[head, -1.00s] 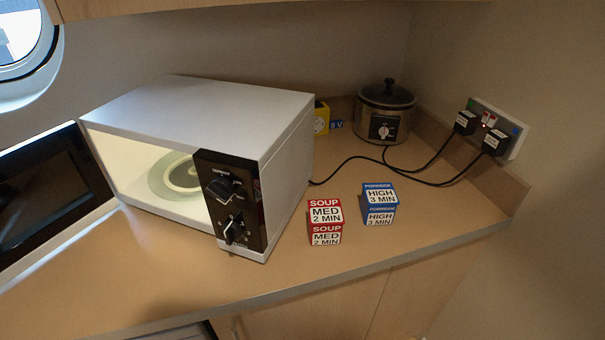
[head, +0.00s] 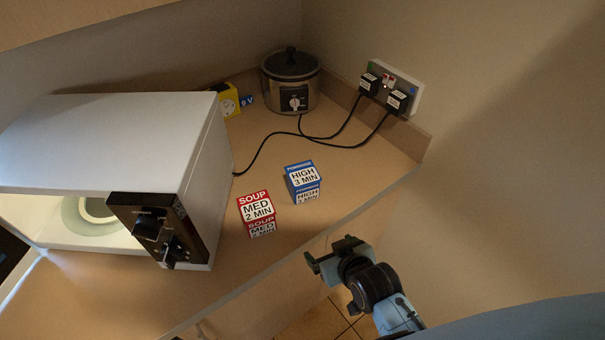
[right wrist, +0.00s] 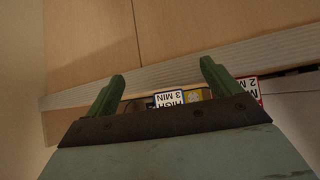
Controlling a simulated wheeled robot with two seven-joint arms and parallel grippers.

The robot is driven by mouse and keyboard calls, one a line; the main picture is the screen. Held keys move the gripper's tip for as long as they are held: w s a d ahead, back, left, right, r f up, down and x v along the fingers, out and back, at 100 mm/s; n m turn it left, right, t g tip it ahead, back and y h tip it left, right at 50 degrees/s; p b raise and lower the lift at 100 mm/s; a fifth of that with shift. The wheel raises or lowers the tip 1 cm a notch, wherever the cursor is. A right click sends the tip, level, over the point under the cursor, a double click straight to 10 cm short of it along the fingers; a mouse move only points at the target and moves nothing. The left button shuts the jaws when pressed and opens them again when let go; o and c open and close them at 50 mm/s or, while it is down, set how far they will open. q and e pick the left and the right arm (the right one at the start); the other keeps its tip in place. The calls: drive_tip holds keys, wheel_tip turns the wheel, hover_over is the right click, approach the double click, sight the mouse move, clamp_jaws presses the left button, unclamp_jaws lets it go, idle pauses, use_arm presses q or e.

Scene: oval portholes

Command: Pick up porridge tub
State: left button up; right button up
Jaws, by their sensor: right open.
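The porridge tub (head: 303,182) is a small blue and white box marked HIGH 3 MIN. It stands on the counter near its front edge, right of the red soup tub (head: 256,213). My right gripper (head: 328,252) is open and empty, in front of the counter edge and apart from the porridge tub. In the right wrist view the porridge tub (right wrist: 169,98) shows upside down between the two green fingers (right wrist: 160,88), partly hidden by the gripper body. The soup tub (right wrist: 249,88) shows there beside the right finger. My left gripper is not in view.
An open white microwave (head: 110,140) stands at the left. A slow cooker (head: 291,80) and a yellow box (head: 229,100) stand at the back. Black cables run across the counter behind the tubs to plugs at the wall socket (head: 408,88). The counter right of the porridge tub is clear.

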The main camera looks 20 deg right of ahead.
wheel_tip(320, 180, up, 8)
drive_tip(key=w+t+p, duration=0.1)
drive_tip(key=w, duration=0.1)
drive_tip(key=t, duration=0.3)
approach(303, 177)
drive_tip(key=w+f, duration=0.2)
drive_tip(key=w, duration=0.1)
drive_tip(key=w+f, duration=0.1)
drive_tip(key=w, duration=0.1)
drive_tip(key=shift+w+a+f, duration=0.2)
drive_tip(key=shift+w+f, duration=0.05)
drive_tip(key=shift+f, duration=0.15)
drive_tip(key=shift+d+x, duration=0.2)
drive_tip(key=shift+x, duration=2.45)
drive_tip(key=shift+r, duration=0.1)
drive_tip(key=shift+c, duration=0.4)
drive_tip(key=shift+w, duration=0.1)
drive_tip(key=c, duration=1.2)
